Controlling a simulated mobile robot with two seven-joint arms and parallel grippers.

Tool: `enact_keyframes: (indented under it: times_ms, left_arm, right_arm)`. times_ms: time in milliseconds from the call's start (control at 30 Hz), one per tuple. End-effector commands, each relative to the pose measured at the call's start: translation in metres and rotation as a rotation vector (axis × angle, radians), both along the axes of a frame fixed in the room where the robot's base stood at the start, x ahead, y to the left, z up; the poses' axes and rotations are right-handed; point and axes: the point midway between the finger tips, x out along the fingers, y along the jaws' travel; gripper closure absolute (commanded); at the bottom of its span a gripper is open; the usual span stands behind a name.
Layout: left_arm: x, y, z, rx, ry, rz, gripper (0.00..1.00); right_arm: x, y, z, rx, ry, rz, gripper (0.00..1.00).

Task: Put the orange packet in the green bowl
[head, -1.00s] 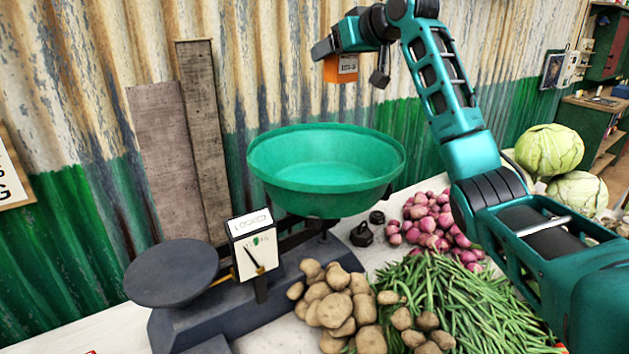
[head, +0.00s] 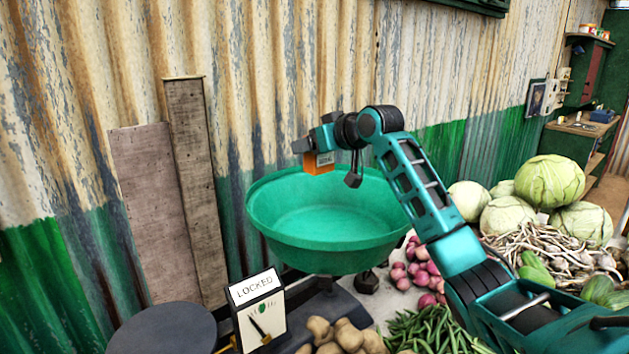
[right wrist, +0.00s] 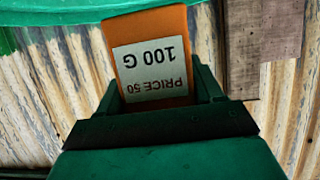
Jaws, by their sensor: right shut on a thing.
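The orange packet (head: 319,163) with a white label is held in my right gripper (head: 308,150), above the far rim side of the green bowl in the head view. In the right wrist view the packet (right wrist: 155,55) sits between the fingers (right wrist: 158,100), its label reading "PRICE 50" and "100 G". The green bowl (head: 325,245) rests on the balance scale and looks empty where its inside shows. Its rim (right wrist: 60,12) crosses the top of the right wrist view. My left gripper is not in view.
The scale has a sign reading LOCKED (head: 257,288) and a dark round plate (head: 165,330) at the left. Potatoes (head: 340,338), green beans (head: 430,330), onions (head: 425,275) and cabbages (head: 550,182) crowd the counter. A corrugated wall (head: 290,70) stands close behind the bowl.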

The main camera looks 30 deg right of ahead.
Motion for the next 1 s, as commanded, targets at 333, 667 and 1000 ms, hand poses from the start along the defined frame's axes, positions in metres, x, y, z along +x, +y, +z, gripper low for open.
enact_keyframes:
  times_ms: [333,667,1000]
  left_arm:
    - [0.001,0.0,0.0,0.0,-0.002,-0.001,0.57]
    - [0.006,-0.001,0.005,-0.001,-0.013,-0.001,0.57]
    - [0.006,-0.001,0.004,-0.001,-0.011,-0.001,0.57]
  right_arm:
    - [0.0,0.0,-0.041,0.0,-0.002,0.0,0.68]
    - [0.0,0.0,-0.079,0.0,-0.002,0.0,0.68]
    - [0.0,0.0,-0.083,-0.001,-0.002,0.0,0.68]
